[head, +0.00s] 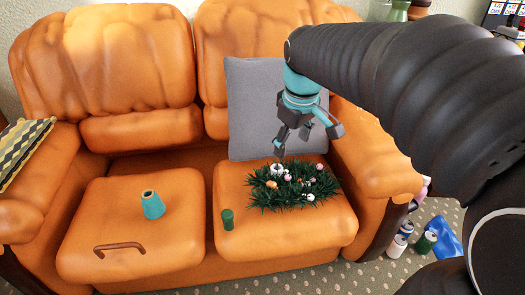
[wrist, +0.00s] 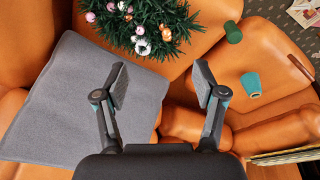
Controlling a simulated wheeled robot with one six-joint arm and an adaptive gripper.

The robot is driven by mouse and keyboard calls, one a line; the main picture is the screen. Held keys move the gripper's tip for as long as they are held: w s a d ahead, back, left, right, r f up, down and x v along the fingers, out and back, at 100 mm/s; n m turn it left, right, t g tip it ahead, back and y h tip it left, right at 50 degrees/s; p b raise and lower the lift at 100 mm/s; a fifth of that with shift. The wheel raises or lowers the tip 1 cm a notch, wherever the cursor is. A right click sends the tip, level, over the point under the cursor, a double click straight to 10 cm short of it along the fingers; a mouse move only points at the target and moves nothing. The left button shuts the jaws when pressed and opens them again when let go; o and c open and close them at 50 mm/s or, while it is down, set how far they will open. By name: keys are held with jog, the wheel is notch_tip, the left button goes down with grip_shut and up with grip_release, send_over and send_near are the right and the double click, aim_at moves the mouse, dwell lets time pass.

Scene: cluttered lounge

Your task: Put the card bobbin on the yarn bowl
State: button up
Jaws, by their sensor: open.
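I cannot make out a card bobbin or a yarn bowl for certain in either view. A teal tapered piece (head: 152,205) with an opening on top stands on the left sofa seat; it also shows in the wrist view (wrist: 251,86). A small dark green cylinder (head: 228,219) stands near the left edge of the right seat, also in the wrist view (wrist: 233,32). My gripper (head: 307,142) is open and empty, above the back of the right seat, in front of the grey cushion. Its fingers show spread in the wrist view (wrist: 161,82).
A green wreath (head: 260,199) with baubles lies on the right seat below my gripper. A brown handle (head: 119,247) lies on the left seat. A grey cushion (head: 250,105) leans on the backrest. Cans (head: 396,246) stand on the floor at right. The left seat is mostly clear.

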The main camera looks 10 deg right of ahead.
aim_at(277, 169)
jog(key=w+f+n+g+b, duration=0.2)
jog(key=w+f+n, duration=0.45)
jog(key=w, duration=0.65)
jog(key=shift+m, duration=0.85)
notch_tip(277, 169, down, 14)
jog(key=shift+w+f+b, duration=0.1)
jog(key=shift+f+b, duration=0.05)
jog(key=shift+b, duration=0.65)
jog(key=c, duration=1.1)
